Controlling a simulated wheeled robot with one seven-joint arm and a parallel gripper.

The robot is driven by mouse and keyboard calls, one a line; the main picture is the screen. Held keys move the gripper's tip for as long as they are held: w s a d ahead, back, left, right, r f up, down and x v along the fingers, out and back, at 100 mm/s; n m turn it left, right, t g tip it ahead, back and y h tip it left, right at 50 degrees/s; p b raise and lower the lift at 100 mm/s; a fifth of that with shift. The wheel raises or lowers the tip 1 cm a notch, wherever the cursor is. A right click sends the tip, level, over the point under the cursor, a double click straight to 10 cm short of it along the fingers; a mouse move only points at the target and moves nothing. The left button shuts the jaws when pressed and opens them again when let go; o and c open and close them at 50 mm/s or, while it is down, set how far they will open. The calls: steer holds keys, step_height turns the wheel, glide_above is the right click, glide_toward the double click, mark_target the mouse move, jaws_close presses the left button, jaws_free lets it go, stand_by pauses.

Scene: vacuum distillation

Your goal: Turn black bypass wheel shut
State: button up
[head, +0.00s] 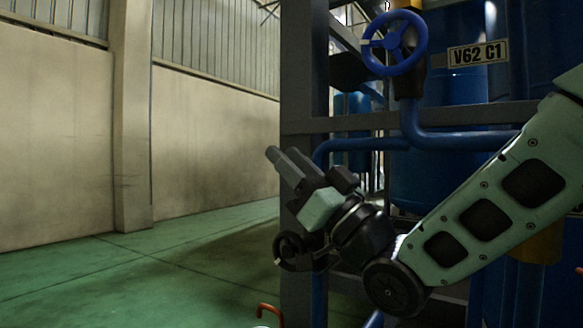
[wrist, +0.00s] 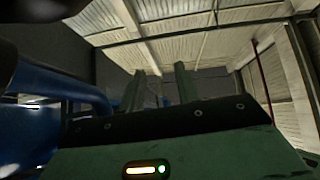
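A black handwheel (head: 279,252) shows low in the head view, beside the dark upright post and just below my gripper. My wrist and forearm cover part of its right side. My gripper (head: 284,155) is above the wheel, apart from it, with its fingers pointing up and to the left. In the wrist view my gripper (wrist: 160,75) shows two fingers with a gap between them and nothing held. The black wheel cannot be made out in the wrist view.
A blue handwheel (head: 394,44) sits higher on a blue pipe (head: 455,141), next to a "V62 C1" sign (head: 478,54). A dark steel post (head: 300,80) and blue tanks stand behind my arm. Green floor (head: 150,275) at left is clear. An orange-red hooked bar (head: 269,310) is at the bottom.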

mark_target(300, 237)
steer(key=s+d+f+g+h+p, duration=0.2)
steer(key=s+d+f+g+h, duration=0.35)
steer(key=d+f, duration=0.35)
steer(key=shift+t+h, duration=0.35)
steer(key=p+x, duration=0.1)
steer(key=x, duration=0.3)
steer(key=f+p+x, duration=0.1)
steer(key=x, duration=0.2)
steer(key=s+p+x, duration=0.1)
steer(key=p+x, duration=0.1)
steer(key=x, duration=0.2)
steer(key=shift+w+a+f, duration=0.25)
steer(key=shift+a+f, duration=0.15)
steer(key=shift+a, duration=0.2)
steer(key=shift+w+a+r, duration=0.15)
steer(key=shift+w+a, duration=0.2)
steer(key=shift+a, duration=0.05)
jaws_close()
